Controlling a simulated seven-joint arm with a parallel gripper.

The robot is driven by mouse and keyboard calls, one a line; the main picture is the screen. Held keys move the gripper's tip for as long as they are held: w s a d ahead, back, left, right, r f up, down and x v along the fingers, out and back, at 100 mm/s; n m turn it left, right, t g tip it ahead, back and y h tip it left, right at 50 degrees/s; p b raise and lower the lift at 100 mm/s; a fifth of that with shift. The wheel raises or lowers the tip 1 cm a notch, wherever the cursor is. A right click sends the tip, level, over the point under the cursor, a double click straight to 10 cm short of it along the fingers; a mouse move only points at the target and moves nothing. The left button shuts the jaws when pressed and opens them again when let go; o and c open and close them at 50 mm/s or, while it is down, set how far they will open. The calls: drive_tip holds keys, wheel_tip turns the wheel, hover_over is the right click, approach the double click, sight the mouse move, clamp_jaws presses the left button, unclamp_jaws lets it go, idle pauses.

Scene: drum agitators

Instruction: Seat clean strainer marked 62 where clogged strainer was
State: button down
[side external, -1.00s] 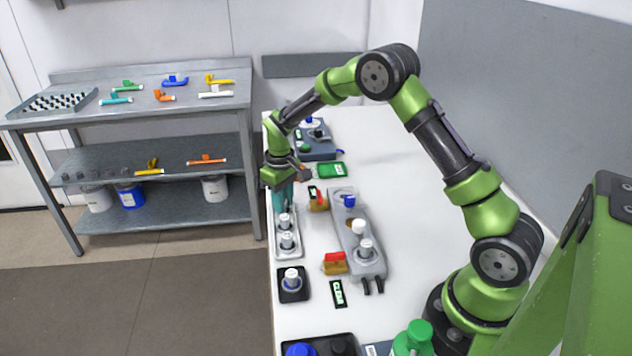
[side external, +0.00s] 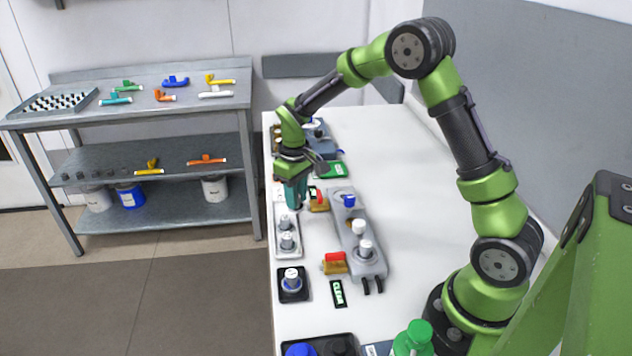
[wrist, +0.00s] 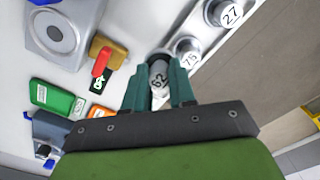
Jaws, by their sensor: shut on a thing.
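My gripper (side external: 294,206) is shut on a strainer marked 62 (wrist: 158,78), which shows its light numbered face between the green fingers in the wrist view. In the side view the fingers hide most of it, above the far end of the pale tray (side external: 279,256). Strainers marked 75 (wrist: 187,52) and 27 (wrist: 228,14) stand in that tray. The grey manifold (side external: 346,215) is right of my gripper, with a blue cap (side external: 349,200) and white-topped parts. In the wrist view a round seat with a dark centre (wrist: 62,38) shows on a grey block; whether it is empty is hard to tell.
Valves with red handles (side external: 334,257) (wrist: 103,57) stand beside the manifold. A black pad (side external: 302,294) with a white-topped part is nearer the camera, beside a CLEAR sign (side external: 338,292). A green box (wrist: 58,100) lies beyond. The table right of the manifold is clear.

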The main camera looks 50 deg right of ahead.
drive_tip(key=s, duration=0.7)
drive_tip(key=s+a+r, duration=0.1)
drive_tip(key=s, duration=0.2)
drive_tip(key=shift+s+a+r, duration=0.1)
drive_tip(key=shift+s, duration=0.15)
wheel_tip(320, 180, up, 10)
drive_tip(key=w+d+m, duration=0.2)
drive_tip(key=d+m, duration=0.1)
drive_tip(key=d, duration=0.4)
drive_tip(key=w+d+m, duration=0.3)
drive_tip(key=d, duration=0.4)
drive_tip(key=shift+s+a+f, duration=0.1)
drive_tip(key=shift+a+f, duration=0.05)
drive_tip(key=shift+f, duration=1.8)
drive_tip(key=shift+s+a+f, duration=0.1)
drive_tip(key=shift+f, duration=1.8)
drive_tip(key=shift+a+f, duration=0.15)
drive_tip(key=shift+f, duration=1.8)
drive_tip(key=shift+f, duration=0.45)
drive_tip(key=c, duration=0.8)
unclamp_jaws()
drive_tip(key=shift+c, duration=0.2)
